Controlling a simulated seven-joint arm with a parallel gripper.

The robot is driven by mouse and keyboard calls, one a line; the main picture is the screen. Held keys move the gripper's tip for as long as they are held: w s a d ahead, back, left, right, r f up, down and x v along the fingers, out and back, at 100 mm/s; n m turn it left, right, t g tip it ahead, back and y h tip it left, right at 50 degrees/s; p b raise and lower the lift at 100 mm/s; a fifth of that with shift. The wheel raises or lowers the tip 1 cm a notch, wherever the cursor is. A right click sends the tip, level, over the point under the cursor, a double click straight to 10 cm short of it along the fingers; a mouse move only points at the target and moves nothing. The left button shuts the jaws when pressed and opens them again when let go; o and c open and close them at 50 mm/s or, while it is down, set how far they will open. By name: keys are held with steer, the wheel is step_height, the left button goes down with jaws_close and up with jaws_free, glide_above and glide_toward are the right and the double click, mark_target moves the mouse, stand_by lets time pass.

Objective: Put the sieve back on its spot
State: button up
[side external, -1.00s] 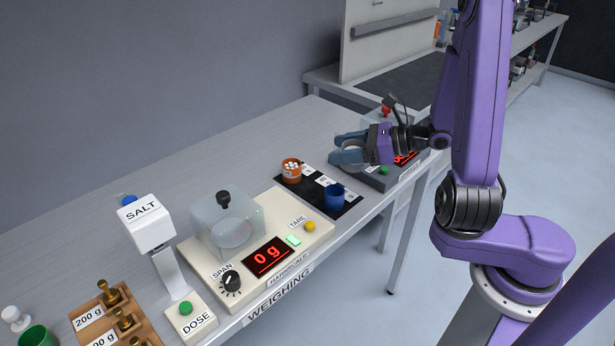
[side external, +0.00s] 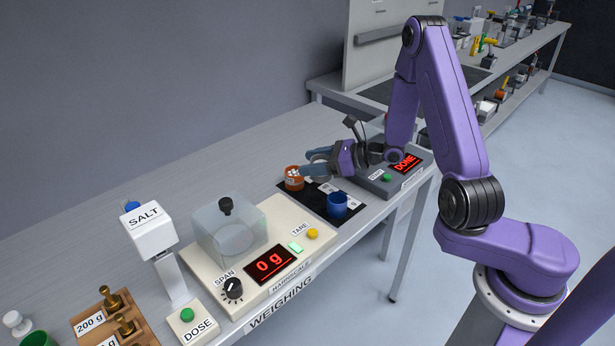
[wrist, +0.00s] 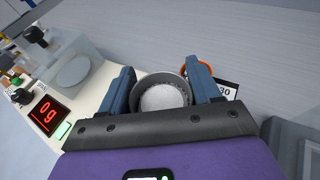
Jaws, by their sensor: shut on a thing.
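My gripper (wrist: 165,88) is shut on a round grey sieve (wrist: 163,88), with one blue finger on each side of it. Pale, whitish material or mesh shows inside its rim. In the side view my gripper (side external: 312,163) is over the far right part of the black mat (side external: 317,213), and the sieve is mostly hidden by the fingers. An orange cup (side external: 293,178) with white contents stands on the mat's far left part. A blue cup (side external: 337,204) stands near its front. White number labels lie on the mat, partly covered.
A dark grey machine (side external: 376,184) with a green button and a red "DONE" display stands right of the mat. The cream scale (side external: 268,228) with a clear cover reads 0 g to the left. The bench behind the mat is clear.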

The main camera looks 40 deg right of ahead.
steer(key=f, duration=0.1)
steer(key=w+f, duration=0.1)
steer(key=f, duration=0.1)
steer(key=w+f, duration=0.1)
steer(key=f, duration=0.1)
steer(key=shift+w+f, duration=0.1)
steer(key=shift+f, duration=0.25)
steer(key=shift+f, duration=0.35)
